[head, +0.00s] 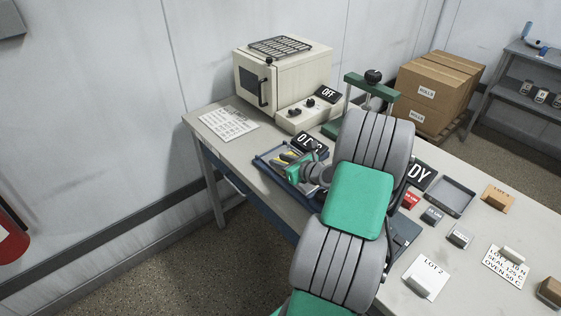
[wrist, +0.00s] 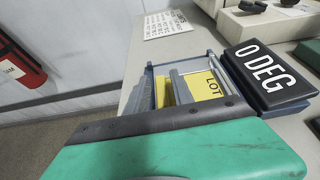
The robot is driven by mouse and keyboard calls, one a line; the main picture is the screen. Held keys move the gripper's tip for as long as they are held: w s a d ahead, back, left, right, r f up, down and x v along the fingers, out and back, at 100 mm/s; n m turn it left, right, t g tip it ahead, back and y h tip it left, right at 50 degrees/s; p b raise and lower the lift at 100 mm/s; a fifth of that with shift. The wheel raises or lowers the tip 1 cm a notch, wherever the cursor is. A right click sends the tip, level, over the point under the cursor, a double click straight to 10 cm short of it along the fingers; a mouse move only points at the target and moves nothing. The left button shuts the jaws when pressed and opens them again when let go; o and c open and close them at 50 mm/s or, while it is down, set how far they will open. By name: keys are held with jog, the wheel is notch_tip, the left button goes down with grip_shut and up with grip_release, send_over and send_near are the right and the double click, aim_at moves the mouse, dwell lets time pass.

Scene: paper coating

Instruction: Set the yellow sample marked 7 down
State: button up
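A yellow sample (wrist: 203,86) with the letters LOT shows inside a blue-framed tester (wrist: 150,84) in the wrist view. Its number cannot be read. A narrower yellow strip (wrist: 165,92) shows left of a grey bar. In the head view the tester (head: 262,163) stands near the table's front edge, with small yellow patches (head: 284,157) inside. My gripper (head: 299,169) is low at the tester, beside the yellow. Its green body and dark edge hide the near part of the tester in the wrist view. The fingertips are not clear, so whether it grips the sample cannot be told.
A display reading 0 DEG (wrist: 268,70) is beside the tester. A cream oven (head: 283,75) marked OFF and a printed sheet (head: 229,122) are behind. A grey tray (head: 450,196), small blocks and a LOT 2 card (head: 426,279) lie to the right. My arm covers the table's middle.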

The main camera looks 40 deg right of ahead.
jog(key=shift+o, duration=0.9)
jog(key=shift+s+a+f, duration=0.2)
jog(key=shift+f, duration=0.4)
jog(key=shift+s+a+f, duration=0.15)
jog(key=shift+f, duration=0.45)
jog(key=r+p, duration=0.2)
jog(key=r, duration=0.1)
jog(key=r+p, duration=0.6)
jog(key=shift+w+d+r, duration=0.15)
jog(key=shift+d+r, duration=0.15)
jog(key=w+a+r+n+g+y+b, duration=0.1)
jog(key=a+b, duration=0.7)
jog(key=a, duration=2.2)
jog(key=n+y, duration=0.1)
jog(key=y, duration=0.1)
jog(key=shift+w+a+r+n+y, duration=0.15)
jog(key=shift+w+a+n+y, duration=0.05)
jog(key=shift+a+n+y, duration=0.2)
jog(key=shift+d, duration=0.15)
